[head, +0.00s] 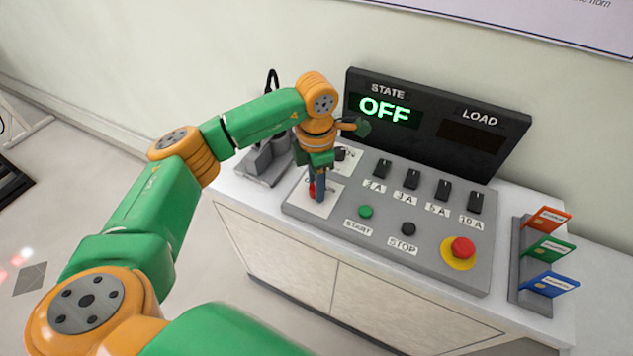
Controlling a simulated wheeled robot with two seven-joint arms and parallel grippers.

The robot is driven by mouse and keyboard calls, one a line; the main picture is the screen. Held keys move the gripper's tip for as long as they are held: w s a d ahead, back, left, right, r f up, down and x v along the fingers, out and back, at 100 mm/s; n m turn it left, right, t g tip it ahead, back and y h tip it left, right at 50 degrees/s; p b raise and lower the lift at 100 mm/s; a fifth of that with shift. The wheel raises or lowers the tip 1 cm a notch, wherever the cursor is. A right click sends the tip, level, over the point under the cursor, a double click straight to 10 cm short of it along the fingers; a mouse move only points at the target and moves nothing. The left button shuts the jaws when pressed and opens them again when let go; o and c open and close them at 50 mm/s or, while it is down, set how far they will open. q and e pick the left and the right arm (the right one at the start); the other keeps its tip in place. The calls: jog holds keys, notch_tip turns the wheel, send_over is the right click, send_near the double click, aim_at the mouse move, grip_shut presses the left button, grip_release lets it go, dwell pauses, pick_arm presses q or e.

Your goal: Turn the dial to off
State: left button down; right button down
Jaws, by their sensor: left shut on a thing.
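My left gripper (318,190) points down at the left part of the grey control panel (300,207). It is shut on the dial (312,190), of which only a small red part shows between and beside the fingers. The dial stands on a white plate (325,208), and the fingers and wrist hide most of its markings, so I cannot read its pointer. The black display (430,120) behind the panel reads OFF in green under STATE. The field under LOAD is dark. My right gripper is not in view.
Several black switches (412,180) stand in a row right of the dial. A green START button (365,211), a black STOP button (408,228) and a red emergency button (463,248) sit in front. A rack (530,265) with coloured cards is at the right.

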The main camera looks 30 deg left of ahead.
pick_arm(q)
jog(key=c, duration=0.5)
grip_release()
jog(key=shift+r, duration=0.1)
notch_tip(320, 180, up, 7)
jog(key=shift+b, duration=0.65)
